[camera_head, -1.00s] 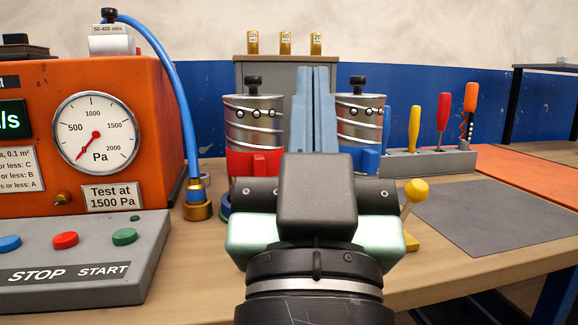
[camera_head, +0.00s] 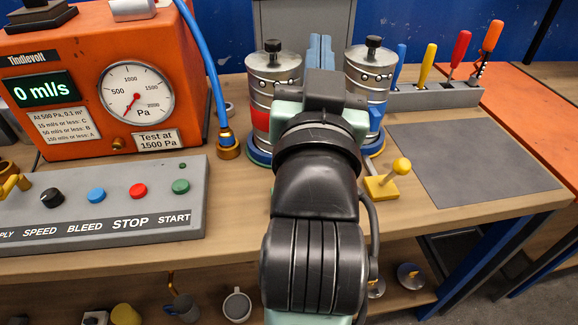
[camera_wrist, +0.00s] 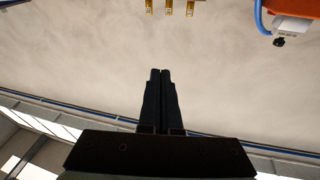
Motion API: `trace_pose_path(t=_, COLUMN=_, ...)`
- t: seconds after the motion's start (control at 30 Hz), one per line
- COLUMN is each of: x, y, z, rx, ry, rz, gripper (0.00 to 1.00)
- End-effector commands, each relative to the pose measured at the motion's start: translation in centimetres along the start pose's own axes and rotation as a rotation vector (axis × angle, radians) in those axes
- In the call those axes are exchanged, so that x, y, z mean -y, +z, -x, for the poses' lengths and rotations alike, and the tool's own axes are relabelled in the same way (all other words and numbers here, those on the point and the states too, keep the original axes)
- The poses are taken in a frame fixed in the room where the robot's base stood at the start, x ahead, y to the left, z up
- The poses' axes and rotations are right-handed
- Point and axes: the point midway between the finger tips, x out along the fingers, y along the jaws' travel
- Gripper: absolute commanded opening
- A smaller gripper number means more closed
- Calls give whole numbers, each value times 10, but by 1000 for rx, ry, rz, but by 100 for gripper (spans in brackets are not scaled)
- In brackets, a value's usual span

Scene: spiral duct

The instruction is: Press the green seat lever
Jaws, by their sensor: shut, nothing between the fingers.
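No green lever shows in either view; my arm hides the middle of the bench between two metal canisters. The left canister (camera_head: 271,72) has a red part low on its side. The right canister (camera_head: 362,72) has a blue part. A yellow ball lever (camera_head: 400,167) on a yellow base stands right of my arm.
An orange gauge box (camera_head: 95,85) and a grey button panel (camera_head: 105,205) with a green START button (camera_head: 180,186) stand left. A blue hose (camera_head: 208,70) comes down beside the left canister. A screwdriver rack (camera_head: 440,95) stands back right. The grey mat (camera_head: 470,165) is clear.

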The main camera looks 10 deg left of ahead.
Motion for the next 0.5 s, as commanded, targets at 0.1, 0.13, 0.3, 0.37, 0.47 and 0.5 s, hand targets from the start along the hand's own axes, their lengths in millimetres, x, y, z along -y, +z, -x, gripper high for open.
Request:
trace_pose_path(t=0.1, x=6, y=-4, z=-11, rx=63, ry=-6, rz=-63, gripper=0)
trace_pose_path(t=0.13, x=7, y=0, z=-13, rx=79, ry=-8, rz=-84, gripper=0)
trace_pose_path(t=0.3, x=20, y=35, z=-15, rx=151, ry=-24, rz=-277, gripper=0)
trace_pose_path(t=0.37, x=26, y=59, z=-8, rx=168, ry=-28, rz=-386, gripper=0)
trace_pose_path(t=0.47, x=32, y=96, z=9, rx=172, ry=-35, rz=-561, gripper=0)
trace_pose_path(t=0.5, x=33, y=109, z=17, rx=170, ry=-37, rz=-628, gripper=0)
